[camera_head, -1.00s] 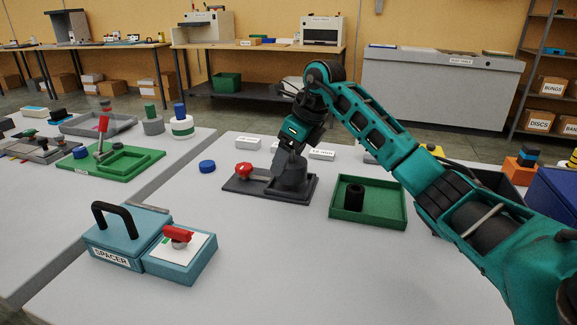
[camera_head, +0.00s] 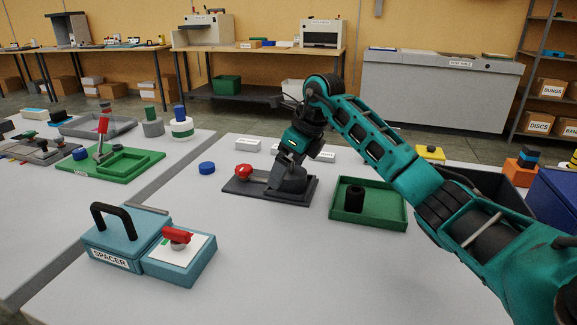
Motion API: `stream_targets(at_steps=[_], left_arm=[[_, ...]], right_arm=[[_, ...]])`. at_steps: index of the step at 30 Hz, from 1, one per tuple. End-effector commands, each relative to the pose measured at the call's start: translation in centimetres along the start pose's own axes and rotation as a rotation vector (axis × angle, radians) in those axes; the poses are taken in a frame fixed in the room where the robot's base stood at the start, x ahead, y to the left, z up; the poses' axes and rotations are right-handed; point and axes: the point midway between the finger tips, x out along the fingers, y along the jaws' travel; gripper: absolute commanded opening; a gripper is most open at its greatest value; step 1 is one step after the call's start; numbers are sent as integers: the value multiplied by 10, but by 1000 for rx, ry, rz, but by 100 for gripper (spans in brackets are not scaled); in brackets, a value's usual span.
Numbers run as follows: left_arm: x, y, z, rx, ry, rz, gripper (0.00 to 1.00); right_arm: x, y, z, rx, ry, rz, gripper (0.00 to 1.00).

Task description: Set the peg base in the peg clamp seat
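The peg clamp seat is a dark grey fixture (camera_head: 252,192) with a red knob (camera_head: 244,171) on its left, lying flat on the near table. A grey rounded block (camera_head: 289,181) stands at its right end; I cannot tell whether this is the peg base or part of the fixture. My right gripper (camera_head: 284,166) points down at this block, touching or just above it. The fingers blend with the grey block, so their opening is hidden. A black cylinder (camera_head: 354,198) stands upright in a green tray (camera_head: 368,214) to the right. My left gripper is out of view.
A blue spacer box (camera_head: 112,238) with a black handle and a red lever stands at the front left. A blue disc (camera_head: 207,168) lies left of the fixture. White labelled blocks (camera_head: 248,146) lie behind it.

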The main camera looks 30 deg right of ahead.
Motion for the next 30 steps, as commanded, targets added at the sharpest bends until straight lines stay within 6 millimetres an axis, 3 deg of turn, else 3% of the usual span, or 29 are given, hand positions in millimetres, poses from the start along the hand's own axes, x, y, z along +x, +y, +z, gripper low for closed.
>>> stream_targets(at_steps=[5,18,24,30], left_arm=[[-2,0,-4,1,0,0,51],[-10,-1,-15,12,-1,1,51],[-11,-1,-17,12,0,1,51],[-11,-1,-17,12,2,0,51]], right_arm=[[-19,-1,2,-1,-3,-3,100],[-106,-1,2,0,-2,-3,100],[-121,0,1,0,-1,0,100],[-122,0,1,0,0,0,100]])
